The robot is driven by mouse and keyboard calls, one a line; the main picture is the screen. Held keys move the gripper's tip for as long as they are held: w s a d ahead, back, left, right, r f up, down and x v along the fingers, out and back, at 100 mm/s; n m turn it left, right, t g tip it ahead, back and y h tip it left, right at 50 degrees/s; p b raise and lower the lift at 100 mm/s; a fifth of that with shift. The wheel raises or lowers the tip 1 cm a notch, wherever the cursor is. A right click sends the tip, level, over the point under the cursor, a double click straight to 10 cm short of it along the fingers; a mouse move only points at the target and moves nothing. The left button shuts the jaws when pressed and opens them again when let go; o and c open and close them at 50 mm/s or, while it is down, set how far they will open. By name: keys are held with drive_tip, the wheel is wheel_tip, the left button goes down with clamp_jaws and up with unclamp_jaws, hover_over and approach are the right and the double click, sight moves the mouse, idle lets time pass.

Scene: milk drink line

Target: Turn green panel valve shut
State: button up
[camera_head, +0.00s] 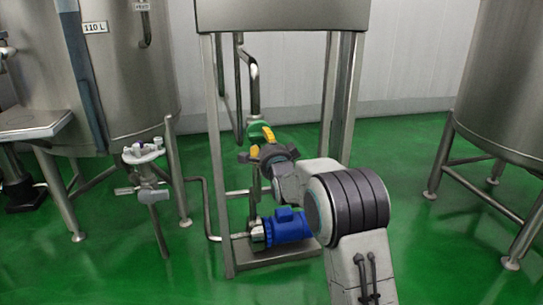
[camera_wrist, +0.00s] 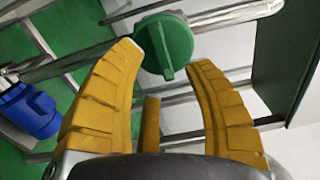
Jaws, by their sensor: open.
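The green panel valve (camera_wrist: 165,46) is a round green knob with a raised bar handle across its face. It sits on a steel pipe just beyond my fingertips in the wrist view. In the head view, a small part of the green valve (camera_head: 255,130) shows behind my gripper (camera_head: 262,137). My gripper has yellow fingers and is open in the wrist view (camera_wrist: 165,58). The fingers are spread to either side of the knob's lower part, with the bar handle between them. I cannot tell whether any finger touches the knob.
A blue pump (camera_head: 287,226) stands low on the steel frame (camera_head: 217,160) around the valve; it also shows in the wrist view (camera_wrist: 30,110). A steel tank marked 110 L (camera_head: 120,85) stands left, another tank (camera_head: 505,85) right. Green floor (camera_head: 410,235) is free between frame and right tank.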

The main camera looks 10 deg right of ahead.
drive_tip(key=s, duration=0.8)
drive_tip(key=shift+s, duration=0.15)
drive_tip(key=shift+r, duration=0.1)
drive_tip(key=s+r+n+g+p, duration=0.7)
drive_tip(key=s+r+p, duration=0.8)
drive_tip(key=p, duration=0.5)
drive_tip(key=s+r+n+g+p, duration=0.3)
drive_tip(key=s+r+n+p, duration=0.2)
drive_tip(key=s+p, duration=0.6)
drive_tip(key=s+r+n+g+p, duration=0.4)
drive_tip(key=s+r+p, duration=0.6)
drive_tip(key=s, duration=0.6)
drive_tip(key=shift+a+r+n+g+p, duration=0.3)
drive_tip(key=shift+n+p, duration=0.35)
drive_tip(key=shift+n, duration=0.45)
drive_tip(key=shift+w, duration=0.1)
